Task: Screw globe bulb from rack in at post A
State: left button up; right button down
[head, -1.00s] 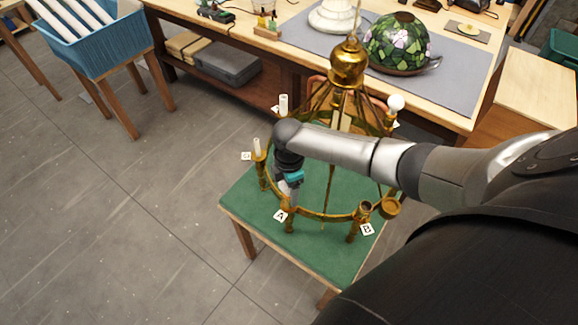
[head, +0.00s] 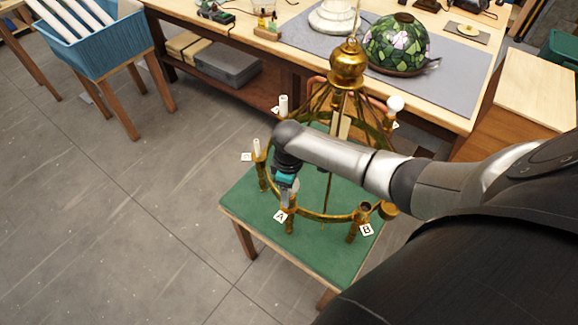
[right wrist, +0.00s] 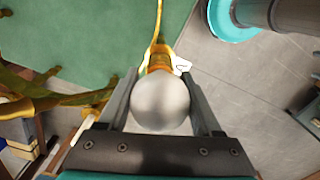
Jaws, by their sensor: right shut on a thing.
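My right gripper (right wrist: 161,105) is shut on a whitish globe bulb (right wrist: 161,103), one finger on each side of it in the right wrist view. The brass post (right wrist: 158,58) shows straight beyond the bulb, in line with it. From this angle I cannot tell whether the bulb's base is seated in the socket. In the head view the right gripper (head: 287,195) is over post A of the brass chandelier (head: 347,70), just above the label A (head: 280,216). The bulb is mostly hidden there. My left gripper is not in view.
The chandelier stands on a green-topped table (head: 240,200). Post B (head: 352,232) is to the right of A, and another globe bulb (head: 395,103) sits on a rear post. A workbench with a stained-glass lampshade (head: 397,42) is behind.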

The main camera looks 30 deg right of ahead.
jog(key=m, duration=0.2)
jog(key=shift+m, duration=0.4)
jog(key=shift+m, duration=2.4)
grip_release()
jog(key=shift+r, duration=0.1)
notch_tip(320, 180, up, 15)
